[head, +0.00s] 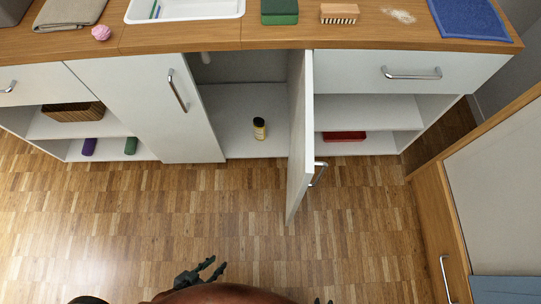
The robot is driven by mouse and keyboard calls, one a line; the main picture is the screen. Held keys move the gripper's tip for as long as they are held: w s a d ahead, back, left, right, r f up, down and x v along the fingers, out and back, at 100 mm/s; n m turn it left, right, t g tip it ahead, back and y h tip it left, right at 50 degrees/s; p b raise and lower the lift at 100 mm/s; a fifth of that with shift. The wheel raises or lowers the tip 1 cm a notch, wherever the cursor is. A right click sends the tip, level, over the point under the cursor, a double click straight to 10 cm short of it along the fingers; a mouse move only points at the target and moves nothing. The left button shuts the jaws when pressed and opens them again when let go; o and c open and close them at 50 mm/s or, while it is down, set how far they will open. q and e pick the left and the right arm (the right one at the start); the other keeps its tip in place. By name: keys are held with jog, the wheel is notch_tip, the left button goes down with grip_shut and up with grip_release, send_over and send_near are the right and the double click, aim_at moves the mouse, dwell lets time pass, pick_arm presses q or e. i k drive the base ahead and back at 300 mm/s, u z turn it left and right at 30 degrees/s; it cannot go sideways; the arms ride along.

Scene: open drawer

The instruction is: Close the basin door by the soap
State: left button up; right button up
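The basin cabinet under the white basin (190,18) has two white doors. The right door (299,140) stands wide open, swung out toward me, with its bar handle (318,174) on its right face. The left door (145,105) is shut, with a bar handle (177,90). A small pink lumpy piece (101,33), perhaps the soap, lies on the counter left of the basin, above the shut door. My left gripper (214,267) is open and empty over the floor, apart from both doors.
A yellow bottle with a black cap (259,129) stands inside the open cabinet. A green block (279,12), a brush (339,13) and a blue towel (468,19) lie on the counter. A wood-edged unit (440,220) stands at right. The floor (120,220) before the cabinets is clear.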

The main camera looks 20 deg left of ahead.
aim_at(302, 164)
jog(key=u, duration=3.25)
jog(key=k, duration=1.45)
jog(key=z, duration=2.5)
jog(key=i, duration=0.1)
jog(key=u, duration=0.55)
